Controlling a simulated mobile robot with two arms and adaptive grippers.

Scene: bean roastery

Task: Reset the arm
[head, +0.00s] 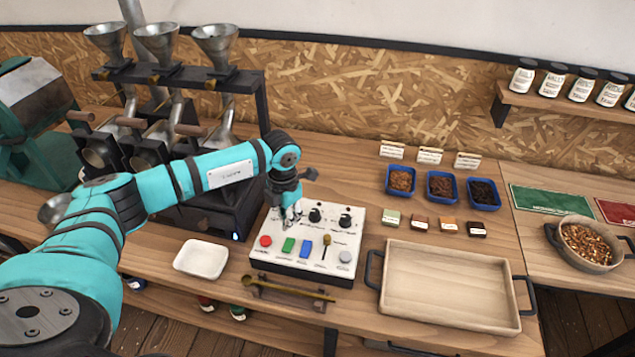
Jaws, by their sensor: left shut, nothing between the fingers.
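My left arm comes in from the left, teal with black bands, and bends down at its wrist. My left gripper (291,212) is shut and empty, pointing down over the back left part of the white control panel (345,243). I cannot tell whether its fingertips touch the panel. The panel has a red button, a green and a blue switch, a small lever, a grey button and black knobs. The gripper hides the panel's back left corner area. My right gripper is not in view.
A brass spoon (290,289) lies on a rest before the panel. A white dish (201,259) is left of it, a wooden tray (450,285) right. Blue bins (441,187) stand behind the tray. Metal hoppers (157,42) on a black rack stand at the back left.

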